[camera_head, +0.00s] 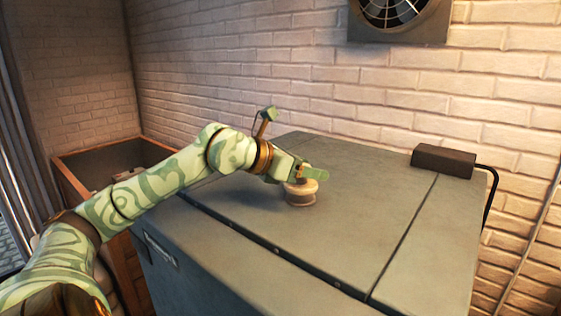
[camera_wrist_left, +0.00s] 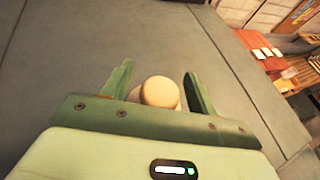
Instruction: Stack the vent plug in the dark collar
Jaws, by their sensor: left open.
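A cream, spool-shaped piece, likely the vent plug (camera_head: 300,196), stands upright on the grey cabinet top (camera_head: 350,215). My left gripper (camera_head: 308,173) is just at and above it, open. In the left wrist view the plug's round cream top (camera_wrist_left: 160,92) lies between the two green fingers of my left gripper (camera_wrist_left: 158,70), with a gap to the right finger; part of its wider lower flange is hidden. I cannot make out a dark collar in either view. My right gripper is not in view.
A dark brown box (camera_head: 443,161) with a black cable sits at the cabinet's back right corner. A wooden crate (camera_head: 110,160) stands left of the cabinet. A white brick wall with a fan (camera_head: 395,12) rises behind. Most of the top is clear.

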